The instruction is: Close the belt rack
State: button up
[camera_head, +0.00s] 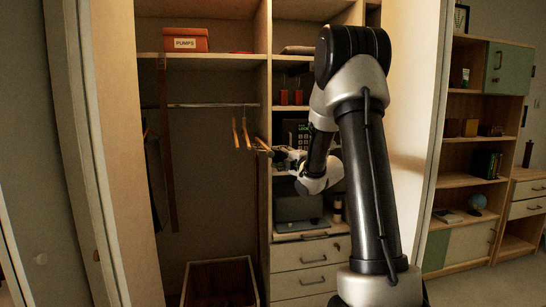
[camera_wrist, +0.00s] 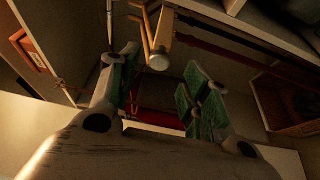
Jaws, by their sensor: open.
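I cannot surely pick out the belt rack. A long reddish-brown strap (camera_head: 167,140), like a belt, hangs at the closet's left side; a dark red strip (camera_wrist: 250,48), likely the same strap, crosses the wrist view. Several light wooden hanger-like pieces (camera_head: 246,134) hang near the right end of the rail (camera_head: 205,105). My gripper (camera_head: 277,151) is just right of them, beside the closet divider. In the wrist view my gripper (camera_wrist: 160,82) is open, its green-padded fingers apart. A wooden piece with a round end (camera_wrist: 158,62) shows between and beyond the fingertips; contact is unclear.
An orange PUMPS box (camera_head: 186,40) sits on the upper shelf. A wooden crate (camera_head: 220,283) stands on the closet floor. Drawers (camera_head: 308,253) and a dark box (camera_head: 297,207) fill the right section behind my arm. The closet's middle-left space is mostly clear.

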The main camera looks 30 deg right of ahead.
jog(key=s, duration=0.5)
jog(key=shift+s+d, duration=0.3)
jog(key=shift+s, duration=0.05)
jog(key=shift+c, duration=0.5)
jog(key=s+d+f, duration=0.1)
jog(key=d, duration=0.2)
jog(key=s+d, duration=0.1)
jog(key=d, duration=0.1)
jog(key=s+d+f, duration=0.1)
jog(key=s+d, duration=0.1)
jog(key=d, duration=0.1)
jog(key=shift+d+f, duration=0.35)
grip_shut()
jog(key=s+a+r+n+g+y, duration=0.1)
jog(key=a+n+g+y, duration=0.1)
jog(key=a+n+y, duration=0.4)
jog(key=w+a+r+m, duration=0.1)
jog(key=w+a, duration=0.3)
jog(key=w, duration=0.8)
jog(key=shift+w+a+y, duration=0.2)
jog(key=shift+a+y, duration=0.2)
